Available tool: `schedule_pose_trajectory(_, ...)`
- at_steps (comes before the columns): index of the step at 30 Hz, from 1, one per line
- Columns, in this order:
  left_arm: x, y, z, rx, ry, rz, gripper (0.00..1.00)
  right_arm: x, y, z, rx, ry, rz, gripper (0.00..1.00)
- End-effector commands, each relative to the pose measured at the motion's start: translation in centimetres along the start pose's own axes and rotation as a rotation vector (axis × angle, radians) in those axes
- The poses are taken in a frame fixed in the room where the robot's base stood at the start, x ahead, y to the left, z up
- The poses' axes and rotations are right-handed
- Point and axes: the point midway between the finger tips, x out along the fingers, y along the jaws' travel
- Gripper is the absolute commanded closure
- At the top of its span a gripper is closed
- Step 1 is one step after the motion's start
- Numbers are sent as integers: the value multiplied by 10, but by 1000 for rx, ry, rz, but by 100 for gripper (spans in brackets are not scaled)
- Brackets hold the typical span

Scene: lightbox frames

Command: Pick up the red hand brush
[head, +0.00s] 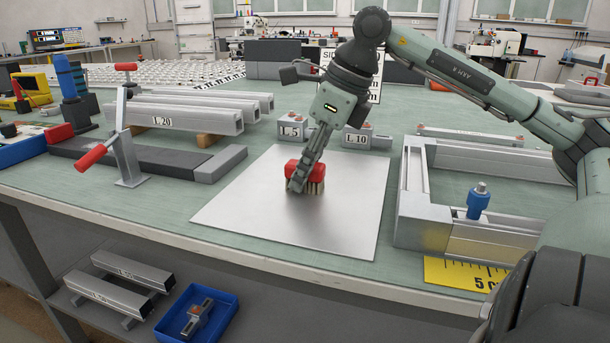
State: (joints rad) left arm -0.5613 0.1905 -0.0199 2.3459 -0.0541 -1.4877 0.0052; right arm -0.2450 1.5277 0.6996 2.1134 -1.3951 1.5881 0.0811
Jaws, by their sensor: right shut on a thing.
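The red hand brush (292,168) has a red top and light brown bristles. It is upright on, or just above, the bare metal sheet (255,221) in the middle of the bench; I cannot tell whether the bristles touch the sheet. My right gripper (302,181) reaches down from above and is shut on the brush, hiding part of it. My left gripper is not in view.
A metal frame (412,190) with a blue-handled part (478,200) lies right of the sheet. A clamp with red handles (126,150) and metal bars (200,110) stand left. Small blocks (294,128) sit behind. The sheet's front is clear.

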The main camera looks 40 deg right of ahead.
Motion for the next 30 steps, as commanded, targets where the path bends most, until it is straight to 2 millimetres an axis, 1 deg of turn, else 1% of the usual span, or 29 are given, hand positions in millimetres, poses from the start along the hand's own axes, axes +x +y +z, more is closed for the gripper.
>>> schedule_pose_trajectory(7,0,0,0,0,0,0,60,-1,0,1,0,-1,-1,100)
schedule_pose_trajectory(10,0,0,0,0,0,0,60,-8,-1,4,-1,-2,-4,100)
schedule_pose_trajectory(13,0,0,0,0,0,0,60,-22,-1,10,-2,-3,-6,100)
schedule_pose_trajectory(15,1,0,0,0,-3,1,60,-36,-1,16,-1,-3,-6,100)
schedule_pose_trajectory(18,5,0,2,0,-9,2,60,-56,-1,24,-1,-2,-6,100)
schedule_pose_trajectory(22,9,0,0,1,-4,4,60,-77,0,32,-1,-2,-5,100)
schedule_pose_trajectory(26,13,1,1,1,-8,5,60,-89,0,37,0,0,-3,100)
schedule_pose_trajectory(30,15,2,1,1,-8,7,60,-93,0,39,0,-1,0,100)
